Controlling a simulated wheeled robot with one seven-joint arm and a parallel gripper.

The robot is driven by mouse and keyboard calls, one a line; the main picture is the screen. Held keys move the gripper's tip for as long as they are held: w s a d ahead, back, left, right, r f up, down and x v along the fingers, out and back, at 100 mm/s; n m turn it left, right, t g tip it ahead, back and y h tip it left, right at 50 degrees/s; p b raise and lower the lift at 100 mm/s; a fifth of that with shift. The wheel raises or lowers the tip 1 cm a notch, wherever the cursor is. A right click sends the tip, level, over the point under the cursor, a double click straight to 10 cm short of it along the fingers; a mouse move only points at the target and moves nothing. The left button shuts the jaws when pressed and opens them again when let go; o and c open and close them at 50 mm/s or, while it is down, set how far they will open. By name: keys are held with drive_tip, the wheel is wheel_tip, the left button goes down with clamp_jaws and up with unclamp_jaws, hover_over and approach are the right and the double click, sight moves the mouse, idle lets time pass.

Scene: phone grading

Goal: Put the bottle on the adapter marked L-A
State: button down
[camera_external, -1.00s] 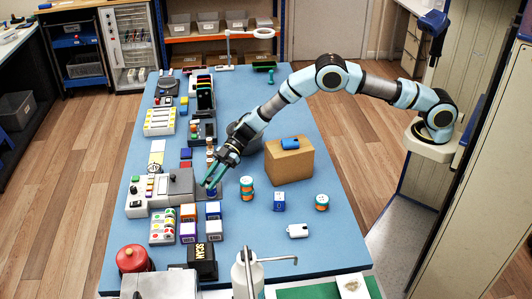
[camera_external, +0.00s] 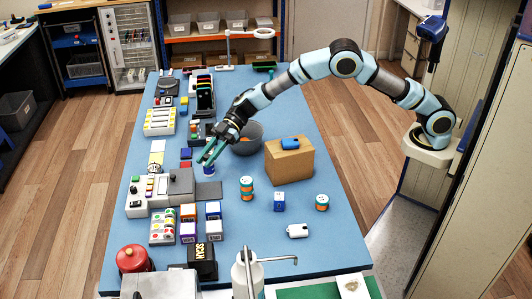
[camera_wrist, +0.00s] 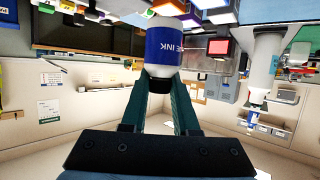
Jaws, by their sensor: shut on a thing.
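My gripper (camera_external: 206,160) is shut on a small bottle (camera_external: 209,170) and holds it above the left part of the table. In the wrist view the bottle (camera_wrist: 163,50) is white with a blue band reading "INK" and a black end. That black end sits between my green fingers, and the white end is at the top of the picture. I cannot make out the marking L-A anywhere, so I cannot tell which thing is that adapter.
The blue table (camera_external: 232,235) holds a grey machine (camera_external: 178,187), a dark grey pad (camera_external: 208,191), small boxes (camera_external: 188,212), a grey bowl (camera_external: 247,138) and a cardboard box (camera_external: 289,162) bearing a blue item. Orange-green cylinders (camera_external: 246,188) stand nearby. The table's front middle is fairly clear.

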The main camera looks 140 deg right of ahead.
drive_tip(key=a+r+h+b, duration=0.1)
drive_tip(key=a+r+b, duration=0.2)
drive_tip(key=a+b, duration=0.15)
drive_tip(key=r+m+g+h+b, duration=0.1)
drive_tip(key=m+h+b, duration=0.4)
drive_tip(key=b, duration=1)
hover_over(279, 196)
wheel_tip(279, 196, down, 9)
drive_tip(key=b, duration=0.8)
drive_tip(key=shift+f, duration=0.1)
drive_tip(key=shift+f, duration=0.1)
drive_tip(key=c, duration=0.7)
unclamp_jaws()
